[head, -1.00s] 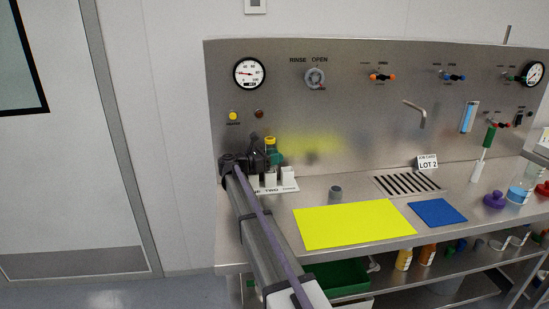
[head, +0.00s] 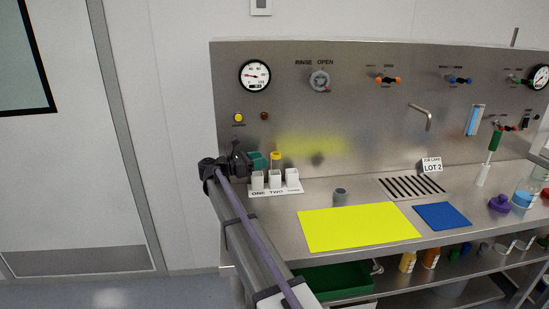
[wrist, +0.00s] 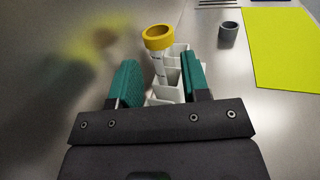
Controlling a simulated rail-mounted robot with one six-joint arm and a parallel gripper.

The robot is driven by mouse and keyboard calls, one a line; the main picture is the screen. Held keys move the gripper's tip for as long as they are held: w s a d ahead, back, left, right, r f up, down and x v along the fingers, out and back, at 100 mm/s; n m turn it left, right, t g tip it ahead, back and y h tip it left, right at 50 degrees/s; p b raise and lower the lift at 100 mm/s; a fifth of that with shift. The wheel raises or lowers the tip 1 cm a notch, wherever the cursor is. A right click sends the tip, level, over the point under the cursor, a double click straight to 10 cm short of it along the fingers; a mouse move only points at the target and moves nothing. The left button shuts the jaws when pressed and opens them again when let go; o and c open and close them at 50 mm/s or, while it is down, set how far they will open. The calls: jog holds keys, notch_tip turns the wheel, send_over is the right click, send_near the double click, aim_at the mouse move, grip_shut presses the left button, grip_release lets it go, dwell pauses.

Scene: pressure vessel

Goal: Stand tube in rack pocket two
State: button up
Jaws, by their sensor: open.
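The tube has a yellow cap (head: 275,155) and a pale body with dark marks, which shows in the wrist view (wrist: 159,69). It stands upright and appears to be in the middle pocket of the white rack (head: 287,190), above the label TWO; its lower end is hidden by the pocket wall. The rack's several white pocket walls also show in the wrist view (wrist: 165,92). My gripper (head: 256,160) is open and empty to the left of the tube. In the wrist view its green fingers (wrist: 162,80) are spread apart, with the tube beyond their tips.
A grey cup (head: 340,197) stands right of the rack. A yellow mat (head: 358,228) and blue mat (head: 443,215) lie on the steel bench. The back panel (head: 330,130) rises close behind the rack. A slotted drain (head: 412,187) is farther right.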

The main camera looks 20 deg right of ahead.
jog(key=a, duration=0.3)
jog(key=shift+a, duration=0.4)
notch_tip(320, 180, up, 10)
jog(key=w+a+n+t+p, duration=0.1)
jog(key=n+t+p, duration=0.5)
jog(key=n+t, duration=0.45)
jog(key=s+a+r+n+t+y+p, duration=0.2)
jog(key=a+n+t+y+p, duration=0.3)
jog(key=n+y, duration=0.6)
jog(key=s+a+r+n+t+y+p, duration=0.25)
jog(key=a+n+y, duration=0.5)
jog(key=n, duration=0.65)
jog(key=s+a+f+n+g+y+p, duration=0.1)
jog(key=s+f+n+g+p, duration=0.25)
jog(key=s+n+g, duration=0.5)
jog(key=s+a+f+n+g+y+p, duration=0.25)
jog(key=s+n+p, duration=0.3)
jog(key=s, duration=0.55)
jog(key=s+d+f+n+g+h, duration=0.1)
jog(key=s+d+n+g+h, duration=0.1)
jog(key=s, duration=0.5)
jog(key=s+d+n+g+h+p, duration=0.1)
jog(key=s+d+n+g+h, duration=0.1)
jog(key=s+g, duration=0.3)
jog(key=shift+s+d+f, duration=0.4)
jog(key=shift+s+d, duration=0.3)
jog(key=shift+s, duration=0.25)
